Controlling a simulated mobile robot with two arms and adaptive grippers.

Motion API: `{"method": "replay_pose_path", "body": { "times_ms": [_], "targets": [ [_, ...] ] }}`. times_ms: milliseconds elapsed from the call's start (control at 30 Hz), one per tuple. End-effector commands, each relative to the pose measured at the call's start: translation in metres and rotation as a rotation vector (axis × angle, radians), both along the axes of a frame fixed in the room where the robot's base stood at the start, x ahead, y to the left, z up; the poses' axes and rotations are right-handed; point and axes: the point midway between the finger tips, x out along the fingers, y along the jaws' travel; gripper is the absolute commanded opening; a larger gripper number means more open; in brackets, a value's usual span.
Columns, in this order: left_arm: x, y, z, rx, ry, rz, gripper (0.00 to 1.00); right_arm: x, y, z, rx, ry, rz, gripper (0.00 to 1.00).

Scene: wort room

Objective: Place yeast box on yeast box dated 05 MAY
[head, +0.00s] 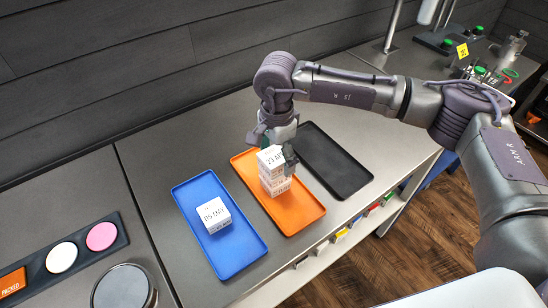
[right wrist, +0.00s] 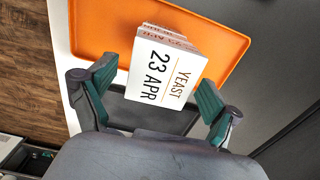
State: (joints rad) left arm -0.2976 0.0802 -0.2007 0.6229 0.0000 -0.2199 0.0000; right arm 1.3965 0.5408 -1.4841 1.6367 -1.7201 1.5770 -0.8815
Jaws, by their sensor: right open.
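A white yeast box marked 05 MAY (head: 213,214) sits on the blue tray (head: 234,260). A stack of white yeast boxes (head: 272,172) stands on the orange tray (head: 308,214); its top box reads 23 APR. In the right wrist view the top box (right wrist: 165,72) shows "YEAST 23 APR", with the edges of lower boxes behind it. My right gripper (head: 277,150) is at the top of the stack, and in the right wrist view its open fingers (right wrist: 155,92) stand on either side of the top box. Contact cannot be told. My left gripper is not in view.
An empty black tray (head: 340,165) lies right of the orange tray. At the left are a panel with white (head: 61,257) and pink (head: 101,236) discs and a round dark-topped container (head: 124,288). Small coloured bins line the shelf under the counter's front edge.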

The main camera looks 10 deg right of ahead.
Motion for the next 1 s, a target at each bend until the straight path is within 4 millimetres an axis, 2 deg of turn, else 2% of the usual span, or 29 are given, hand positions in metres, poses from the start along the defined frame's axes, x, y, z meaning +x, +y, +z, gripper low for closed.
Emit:
{"method": "replay_pose_path", "body": {
  "times_ms": [67, 500, 800, 1000],
  "targets": [
    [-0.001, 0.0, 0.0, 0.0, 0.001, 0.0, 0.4, 0.0, 0.0, 0.0, 0.0, 0.0, 0.0, 0.9],
    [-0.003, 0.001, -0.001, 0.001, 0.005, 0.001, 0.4, 0.0, 0.0, 0.001, 0.0, 0.0, 0.0, 0.18],
    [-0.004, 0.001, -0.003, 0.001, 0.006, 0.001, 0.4, 0.0, 0.0, 0.004, 0.001, -0.001, 0.0, 0.17],
    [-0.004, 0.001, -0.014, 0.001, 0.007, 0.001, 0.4, 0.001, 0.001, 0.024, 0.002, -0.006, 0.001, 0.17]
  ]
}}
